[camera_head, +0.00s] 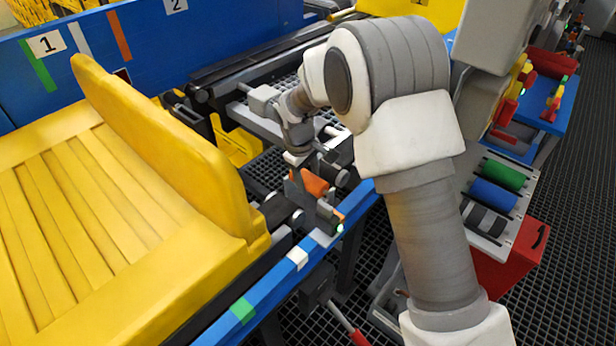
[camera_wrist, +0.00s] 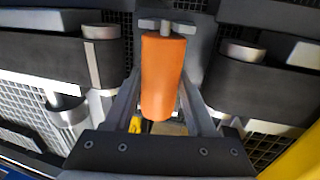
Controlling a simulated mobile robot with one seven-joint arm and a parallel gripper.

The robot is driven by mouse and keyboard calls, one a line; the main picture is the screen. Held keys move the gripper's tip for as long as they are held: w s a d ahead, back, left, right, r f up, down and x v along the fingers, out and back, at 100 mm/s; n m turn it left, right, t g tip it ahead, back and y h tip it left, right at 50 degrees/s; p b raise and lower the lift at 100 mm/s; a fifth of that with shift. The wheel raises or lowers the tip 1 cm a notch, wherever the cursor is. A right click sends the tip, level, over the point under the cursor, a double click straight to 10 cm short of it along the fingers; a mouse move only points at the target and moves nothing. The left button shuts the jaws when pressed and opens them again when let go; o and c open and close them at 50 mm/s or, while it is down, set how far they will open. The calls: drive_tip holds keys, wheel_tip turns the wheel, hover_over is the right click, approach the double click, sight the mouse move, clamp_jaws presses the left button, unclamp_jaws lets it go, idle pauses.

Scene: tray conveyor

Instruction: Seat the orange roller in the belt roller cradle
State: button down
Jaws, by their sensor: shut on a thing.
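The orange roller (camera_head: 314,184) is at the gap between two belt sections in the head view, partly hidden by my gripper (camera_head: 303,172). In the wrist view the orange roller (camera_wrist: 162,78) lies lengthwise between the two grey fingers of my gripper (camera_wrist: 161,95), which is shut on it. A metal axle end shows at its far end, by a grey bracket of the cradle (camera_wrist: 150,24). In the head view a grey cradle bracket (camera_head: 326,212) stands at the blue rail's edge. Whether the axle rests in the cradle slots cannot be told; the near end is hidden.
Black belt sections (camera_wrist: 62,50) flank the gap closely on both sides. A large yellow tray (camera_head: 90,200) fills the left. A blue rail (camera_head: 270,290) runs along the front.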

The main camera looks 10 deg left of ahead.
drive_tip(key=shift+f+b, duration=0.65)
drive_tip(key=shift+f, duration=0.55)
drive_tip(key=shift+c, duration=0.7)
unclamp_jaws()
wheel_tip(320, 180, up, 17)
drive_tip(key=s+a+p, duration=0.1)
drive_tip(key=s+p, duration=0.1)
drive_tip(key=p, duration=0.2)
drive_tip(key=shift+s+a, duration=0.35)
drive_tip(key=shift+s, duration=0.05)
drive_tip(key=shift+r, duration=0.1)
